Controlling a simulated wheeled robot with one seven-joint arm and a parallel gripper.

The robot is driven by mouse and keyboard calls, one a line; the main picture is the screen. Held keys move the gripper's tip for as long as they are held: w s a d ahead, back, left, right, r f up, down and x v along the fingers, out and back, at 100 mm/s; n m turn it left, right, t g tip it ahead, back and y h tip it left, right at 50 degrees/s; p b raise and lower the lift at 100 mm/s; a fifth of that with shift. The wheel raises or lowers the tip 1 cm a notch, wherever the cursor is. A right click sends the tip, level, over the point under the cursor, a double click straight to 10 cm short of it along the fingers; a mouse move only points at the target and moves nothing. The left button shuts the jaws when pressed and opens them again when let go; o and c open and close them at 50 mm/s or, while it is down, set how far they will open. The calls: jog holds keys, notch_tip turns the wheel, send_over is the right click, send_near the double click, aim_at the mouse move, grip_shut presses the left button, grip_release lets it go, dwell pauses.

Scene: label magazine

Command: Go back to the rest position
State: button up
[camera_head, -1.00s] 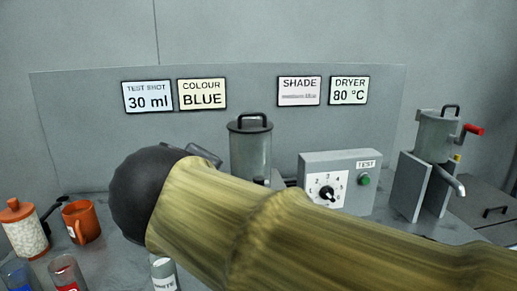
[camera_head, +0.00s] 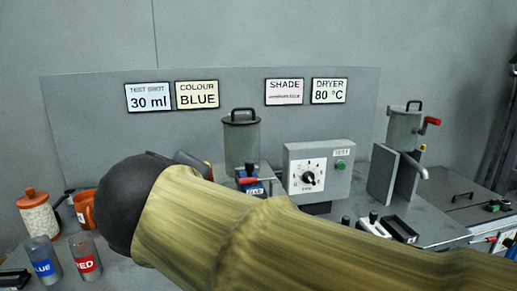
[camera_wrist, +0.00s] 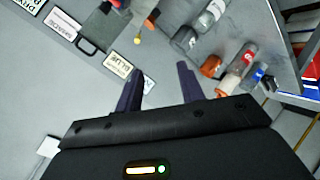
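My gripper (camera_wrist: 159,68) shows in the wrist view with its two dark fingers apart. Nothing is between them. Behind the fingers, the wrist view shows the panel with its signs and the bench items, seen at a steep tilt. In the head view my own arm crosses the lower middle of the picture, and the fingers are hidden behind it.
A blue-labelled cup (camera_head: 43,262), a red-labelled cup (camera_head: 85,259), an orange mug (camera_head: 86,211) and a lidded jar (camera_head: 37,214) stand at the left. A dial box (camera_head: 318,172), a grey canister (camera_head: 241,142) and a dispenser with a red handle (camera_head: 405,130) stand behind my arm.

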jog(key=w+d+f+m+g+h, duration=0.1)
jog(key=w+d+f+g, duration=0.15)
jog(key=f, duration=0.35)
jog(key=w+d+f+m+g+h, duration=0.1)
jog(key=w+d+f, duration=0.1)
jog(key=d+f, duration=0.25)
jog(key=s+d+f+m+g, duration=0.35)
jog(key=d+f+m, duration=0.25)
jog(key=d+f, duration=0.55)
jog(key=s+d+f+m+g, duration=0.2)
jog(key=s+d+f+m, duration=0.3)
jog(key=d+f, duration=0.65)
jog(key=a+r+p, duration=0.1)
jog(key=r+p, duration=1.1)
jog(key=p, duration=0.1)
jog(key=w+a+r+p, duration=0.1)
jog(key=a+r+p, duration=0.1)
jog(key=r+p, duration=1.1)
jog(key=shift+w+m+p, duration=0.3)
jog(key=shift+p, duration=0.2)
jog(key=shift+d, duration=0.1)
